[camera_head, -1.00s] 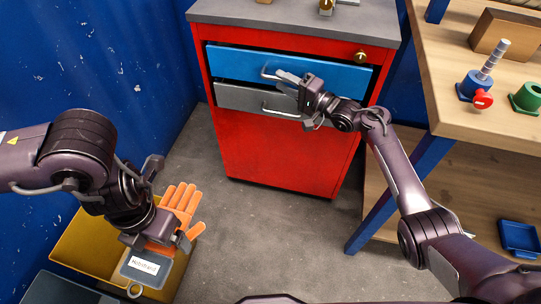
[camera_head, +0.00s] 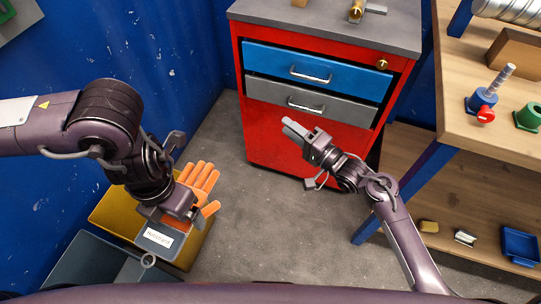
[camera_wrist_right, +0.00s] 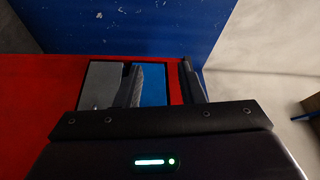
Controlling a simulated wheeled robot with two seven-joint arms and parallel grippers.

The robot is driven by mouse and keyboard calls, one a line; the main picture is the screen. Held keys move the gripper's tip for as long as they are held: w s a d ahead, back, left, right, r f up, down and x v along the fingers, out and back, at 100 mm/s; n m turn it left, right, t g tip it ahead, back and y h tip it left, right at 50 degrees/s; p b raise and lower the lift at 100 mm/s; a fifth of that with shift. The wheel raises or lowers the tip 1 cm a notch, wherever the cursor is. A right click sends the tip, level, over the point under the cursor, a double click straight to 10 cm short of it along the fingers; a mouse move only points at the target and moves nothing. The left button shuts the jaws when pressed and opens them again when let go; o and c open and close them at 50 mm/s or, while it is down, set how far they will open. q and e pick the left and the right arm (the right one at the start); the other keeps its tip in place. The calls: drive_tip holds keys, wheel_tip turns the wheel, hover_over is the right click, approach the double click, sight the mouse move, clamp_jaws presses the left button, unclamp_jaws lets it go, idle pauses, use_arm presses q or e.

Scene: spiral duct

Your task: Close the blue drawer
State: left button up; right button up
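The blue drawer (camera_head: 330,69) is the top drawer of a red cabinet (camera_head: 265,145). Its front looks nearly level with the frame, with a dark line along its top edge; I cannot tell if it is fully flush. Its silver handle (camera_head: 310,76) is free. My right gripper (camera_head: 291,127) is in front of the cabinet, below the grey drawer in the picture, touching no handle. In the right wrist view its fingers (camera_wrist_right: 162,82) are apart with nothing between them. My left gripper (camera_head: 190,206) hangs over an orange glove; its fingertips are unclear.
The grey drawer (camera_head: 290,92) sits below the blue one, with a dark gap at its edge. A wooden workbench (camera_head: 470,130) stands on the right. A yellow bin (camera_head: 110,207) with the orange glove (camera_head: 203,175) is at lower left. Bare floor lies between.

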use_arm(q)
drive_tip(key=shift+r+p, duration=0.55)
drive_tip(key=shift+r, duration=0.25)
use_arm(e)
drive_tip(key=s+d, duration=0.2)
drive_tip(key=s, duration=0.8)
drive_tip(key=shift+f, duration=0.2)
drive_tip(key=shift+f, duration=0.15)
